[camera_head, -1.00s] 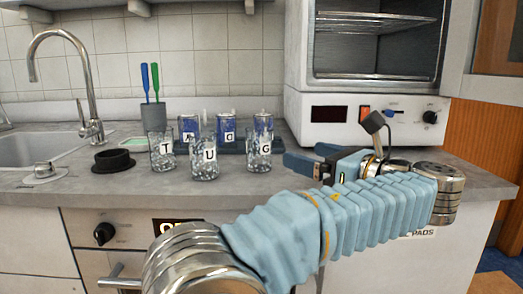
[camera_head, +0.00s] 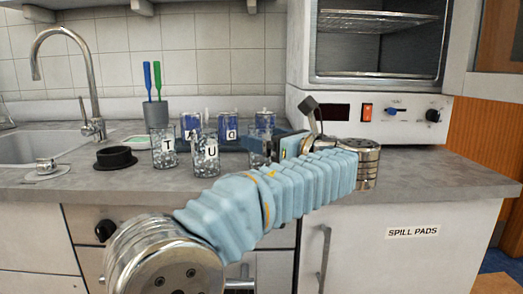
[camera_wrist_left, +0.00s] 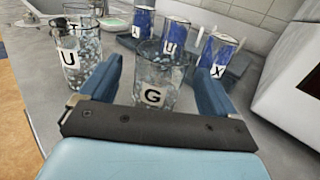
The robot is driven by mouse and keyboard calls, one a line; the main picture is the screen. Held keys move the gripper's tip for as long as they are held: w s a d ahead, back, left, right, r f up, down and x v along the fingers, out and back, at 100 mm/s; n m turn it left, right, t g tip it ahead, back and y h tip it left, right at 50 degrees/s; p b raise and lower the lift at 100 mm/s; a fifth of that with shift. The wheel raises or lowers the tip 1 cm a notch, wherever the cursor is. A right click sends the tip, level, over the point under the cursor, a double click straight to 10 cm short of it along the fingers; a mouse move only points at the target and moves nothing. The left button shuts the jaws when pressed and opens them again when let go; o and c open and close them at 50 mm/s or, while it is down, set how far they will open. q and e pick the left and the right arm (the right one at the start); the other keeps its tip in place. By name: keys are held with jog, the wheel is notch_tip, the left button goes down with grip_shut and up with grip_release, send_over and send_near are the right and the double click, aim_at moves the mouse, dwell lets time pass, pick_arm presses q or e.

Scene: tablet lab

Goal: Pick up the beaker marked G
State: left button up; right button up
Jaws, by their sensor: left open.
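The beaker marked G (camera_wrist_left: 157,72) is clear glass with clear pieces inside and stands upright on the counter. In the left wrist view it is between the two blue fingers of my open left gripper (camera_wrist_left: 160,68), with space at both sides. In the head view my left gripper (camera_head: 274,144) is at its right, and only part of the G beaker (camera_head: 256,157) shows; its label is hidden. The beaker marked U (camera_head: 206,160) and the beaker marked T (camera_head: 164,150) stand to its left. My right gripper is not in view.
Behind the beakers, blue-filled glasses, one marked X (camera_wrist_left: 217,60), stand on a dark blue tray (camera_wrist_left: 238,66). A black dish (camera_head: 115,157), a cup with brushes (camera_head: 156,115) and a sink lie left. A white oven (camera_head: 345,133) stands right. The front right counter is clear.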

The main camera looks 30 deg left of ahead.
pick_arm(q)
jog(key=c, duration=1.2)
